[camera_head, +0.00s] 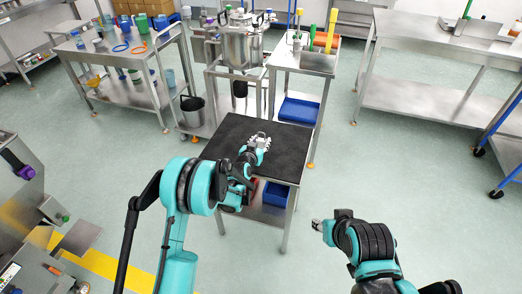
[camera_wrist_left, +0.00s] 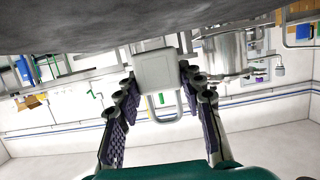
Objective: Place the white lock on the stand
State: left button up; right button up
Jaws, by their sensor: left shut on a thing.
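My left gripper (camera_head: 258,143) is over the dark-topped table in the head view. In the left wrist view its two fingers (camera_wrist_left: 161,78) are shut on the white lock (camera_wrist_left: 156,68), one finger on each side. The lock's body is a pale block with a metal shackle below it in that view. In the head view the lock is small and partly covered by the fingers. I cannot tell which thing is the stand. My right gripper (camera_head: 322,226) is at the lower right, off the table; its fingers are too small to read.
The black table top (camera_head: 225,150) is mostly bare. A blue bin (camera_head: 275,194) sits on its lower shelf. Behind it stand a metal vessel (camera_head: 241,48) and a steel cart (camera_head: 318,63) with a blue tray (camera_head: 299,111). Open floor lies to the right.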

pick_arm(q)
notch_tip(320, 180, down, 4)
jog(key=shift+r+b, duration=0.1)
jog(key=shift+b, duration=0.8)
jog(key=o, duration=1.2)
